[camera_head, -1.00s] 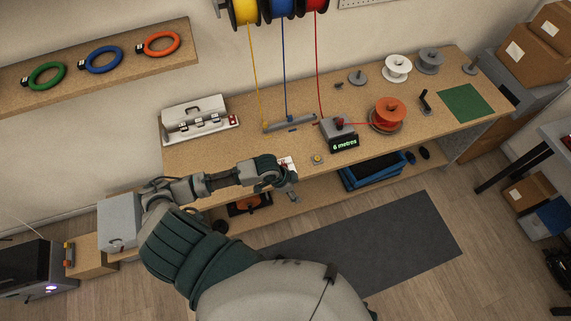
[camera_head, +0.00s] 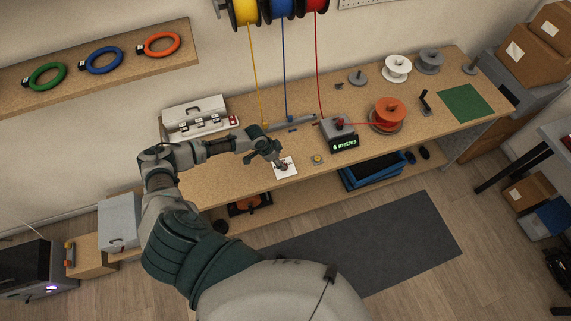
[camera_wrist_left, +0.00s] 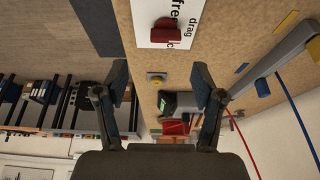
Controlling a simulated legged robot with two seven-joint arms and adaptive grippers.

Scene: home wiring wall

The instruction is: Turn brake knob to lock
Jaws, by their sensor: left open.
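The brake knob is a red knob (camera_wrist_left: 165,31) on a white label card (camera_wrist_left: 147,38) in the left wrist view. The words "drag" and "free" show on the card, and a third word is partly covered by the knob. In the head view the white card (camera_head: 291,162) lies at the front edge of the workbench, with its knob mostly hidden by the fingers. My left gripper (camera_head: 280,160) is above the card, pointing down. In the left wrist view its fingers (camera_wrist_left: 160,86) are wide apart and empty, with the knob beyond them. My right gripper is out of view.
A small yellow button (camera_head: 318,159) and a meter reading "6 metres" (camera_head: 345,143) stand right of the card. An orange spool (camera_head: 388,112) is farther right. A grey bar (camera_head: 297,123) with hanging wires is behind.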

